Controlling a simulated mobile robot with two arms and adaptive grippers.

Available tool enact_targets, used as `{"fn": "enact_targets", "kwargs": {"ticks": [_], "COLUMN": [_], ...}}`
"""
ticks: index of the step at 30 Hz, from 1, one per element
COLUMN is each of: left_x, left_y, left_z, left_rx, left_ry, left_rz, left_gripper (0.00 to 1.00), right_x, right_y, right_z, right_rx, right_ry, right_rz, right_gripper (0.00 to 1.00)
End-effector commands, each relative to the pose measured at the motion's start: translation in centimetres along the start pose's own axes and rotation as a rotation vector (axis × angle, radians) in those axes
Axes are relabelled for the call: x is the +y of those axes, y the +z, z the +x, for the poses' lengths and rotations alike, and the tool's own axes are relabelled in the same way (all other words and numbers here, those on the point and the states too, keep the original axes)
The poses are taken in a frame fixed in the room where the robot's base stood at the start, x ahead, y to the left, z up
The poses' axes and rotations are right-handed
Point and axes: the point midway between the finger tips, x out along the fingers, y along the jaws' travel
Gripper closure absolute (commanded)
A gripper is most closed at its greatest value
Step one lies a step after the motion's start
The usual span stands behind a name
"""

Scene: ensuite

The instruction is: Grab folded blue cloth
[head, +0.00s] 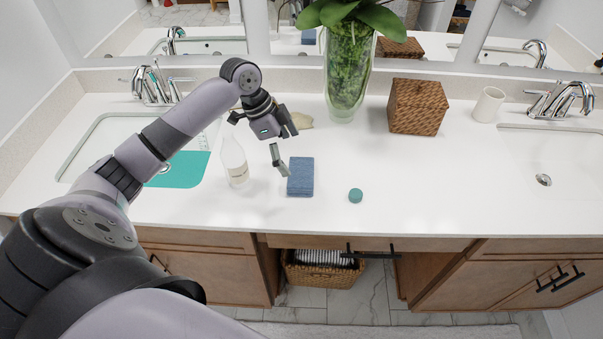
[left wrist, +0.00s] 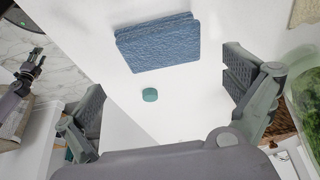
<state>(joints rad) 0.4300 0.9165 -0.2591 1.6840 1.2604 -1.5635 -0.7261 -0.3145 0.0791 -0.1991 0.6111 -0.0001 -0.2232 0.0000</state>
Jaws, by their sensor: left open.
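The folded blue cloth (head: 300,177) lies flat on the white counter, near its front edge, in the middle of the head view. It also shows in the left wrist view (left wrist: 158,42), at the top, ahead of the fingers. My left gripper (head: 283,147) is open and empty. It is above the counter, just behind and left of the cloth, and apart from it. In the left wrist view its two fingers (left wrist: 163,105) stand wide apart, with no cloth between them.
A white bottle (head: 235,162) stands left of the cloth, close to my left gripper. A small teal round thing (head: 355,195) lies right of it. A glass vase (head: 347,75) and a wicker box (head: 417,106) stand behind. The counter right of the cloth is mostly clear.

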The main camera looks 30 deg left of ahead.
Motion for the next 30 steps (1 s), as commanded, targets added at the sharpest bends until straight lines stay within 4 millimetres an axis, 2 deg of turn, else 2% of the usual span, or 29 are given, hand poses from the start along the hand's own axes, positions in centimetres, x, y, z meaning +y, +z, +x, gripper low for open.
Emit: {"fn": "enact_targets", "kwargs": {"ticks": [8, 15, 18, 26, 30], "left_x": [0.0, 0.0, 0.1, 0.0, 0.0], "left_y": [0.0, 0.0, 0.0, 0.0, 0.0], "left_z": [2.1, 5.9, 6.8, 7.1, 7.1], "left_rx": [0.0, 0.001, 0.0, -0.001, -0.001], "left_ry": [0.001, 0.001, 0.001, -0.001, -0.001], "left_rz": [-0.001, -0.002, -0.001, 0.001, 0.0], "left_gripper": [0.0, 0.0, 0.0, 0.0, 0.09], "right_x": [0.4, 0.4, 0.3, 0.3, 0.3], "right_y": [-2.8, -2.3, -1.9, -1.6, -1.6], "right_z": [-0.4, -1.0, -1.1, -1.0, -1.0], "right_rx": [0.042, 0.035, 0.029, 0.023, 0.023], "right_ry": [0.005, 0.004, 0.003, 0.003, 0.003], "right_rz": [-0.001, -0.001, -0.001, -0.002, -0.002], "right_gripper": [0.6, 0.6, 0.6, 0.6, 0.6]}}
